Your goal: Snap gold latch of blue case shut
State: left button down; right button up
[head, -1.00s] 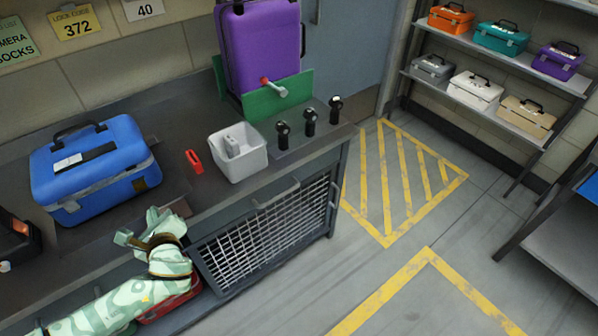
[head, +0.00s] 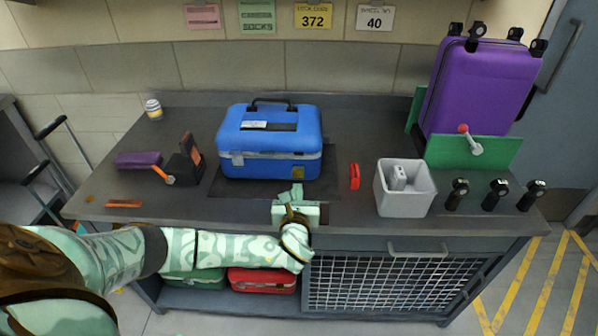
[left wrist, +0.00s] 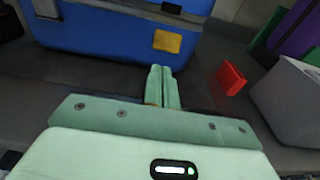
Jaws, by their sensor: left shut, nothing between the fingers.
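The blue case (head: 268,138) stands closed-lidded on a dark mat on the workbench, its handle on top. The gold latch (head: 298,172) is on the right part of its front face, below the grey band. In the left wrist view the gold latch (left wrist: 167,41) appears as a flat gold plate; I cannot tell whether it is snapped. A grey latch (head: 238,159) is on the left of the front. My left gripper (head: 297,190) is shut and empty, in front of and below the gold latch, apart from the case. The fingertips (left wrist: 160,72) point toward the case. My right gripper is not in view.
A red object (head: 355,176) and a white bin (head: 404,192) stand right of the case. A purple suitcase (head: 474,90) stands by a green holder at far right. An orange-and-black item (head: 188,158) and a purple box (head: 138,160) lie left.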

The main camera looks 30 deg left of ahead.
pick_arm(q)
jog(key=shift+r+b+x, duration=0.15)
jog(key=shift+b+x, duration=0.35)
jog(key=shift+x, duration=1)
jog(key=shift+r+b+x, duration=0.15)
jog(key=shift+b+x, duration=0.3)
jog(key=shift+x, duration=1.1)
jog(key=shift+p+v, duration=0.95)
jog(key=shift+v, duration=0.4)
